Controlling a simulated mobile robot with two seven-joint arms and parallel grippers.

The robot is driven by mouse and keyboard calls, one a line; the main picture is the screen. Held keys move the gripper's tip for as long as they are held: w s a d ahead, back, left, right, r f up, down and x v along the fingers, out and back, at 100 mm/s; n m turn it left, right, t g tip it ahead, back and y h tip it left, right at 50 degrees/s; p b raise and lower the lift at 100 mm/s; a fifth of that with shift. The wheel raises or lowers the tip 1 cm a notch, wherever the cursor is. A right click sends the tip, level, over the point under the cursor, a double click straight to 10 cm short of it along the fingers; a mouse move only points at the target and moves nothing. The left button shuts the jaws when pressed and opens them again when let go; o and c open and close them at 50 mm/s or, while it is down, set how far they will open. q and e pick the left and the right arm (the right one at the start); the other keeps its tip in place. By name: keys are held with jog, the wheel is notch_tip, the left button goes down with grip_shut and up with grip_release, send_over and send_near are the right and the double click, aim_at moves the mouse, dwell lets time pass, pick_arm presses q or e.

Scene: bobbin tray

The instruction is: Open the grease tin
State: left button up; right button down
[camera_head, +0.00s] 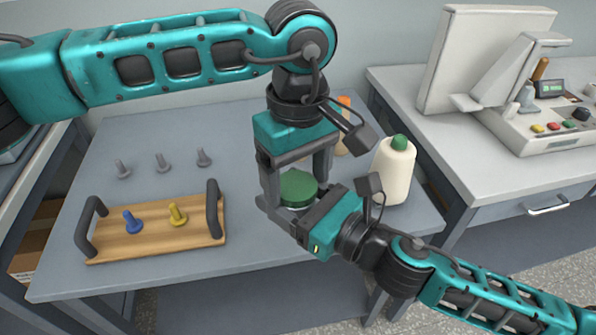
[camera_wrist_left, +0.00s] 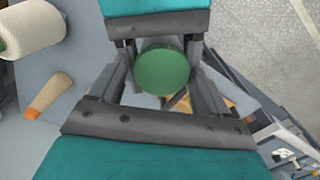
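The grease tin shows its round green lid (camera_head: 298,187) near the middle of the head view, between both grippers. The lid also shows from above in the left wrist view (camera_wrist_left: 162,72). My left gripper (camera_head: 297,180) points down over the tin, with one finger on each side of the lid and what looks like a small gap, so it appears open. My right gripper (camera_head: 293,203) comes in from the lower right with its fingers around the tin's lower part and seems shut on it. The tin's body is mostly hidden by the fingers.
A wooden tray (camera_head: 155,247) with two dark handles holds a blue and a yellow peg. A cream bobbin with a green top (camera_head: 393,170) stands right of the grippers. A side bench (camera_head: 470,175) carries a machine.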

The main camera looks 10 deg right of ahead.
pick_arm(q)
jog(key=shift+d+r, duration=0.1)
jog(key=shift+d, duration=0.05)
jog(key=c, duration=0.7)
jog(key=n, duration=0.4)
jog(key=shift+n, duration=0.3)
jog(key=n, duration=0.5)
jog(key=shift+w+r, duration=0.1)
jog(key=shift+w, duration=0.1)
jog(key=o, duration=1.2)
jog(key=shift+c, duration=0.2)
jog(key=shift+s, duration=0.1)
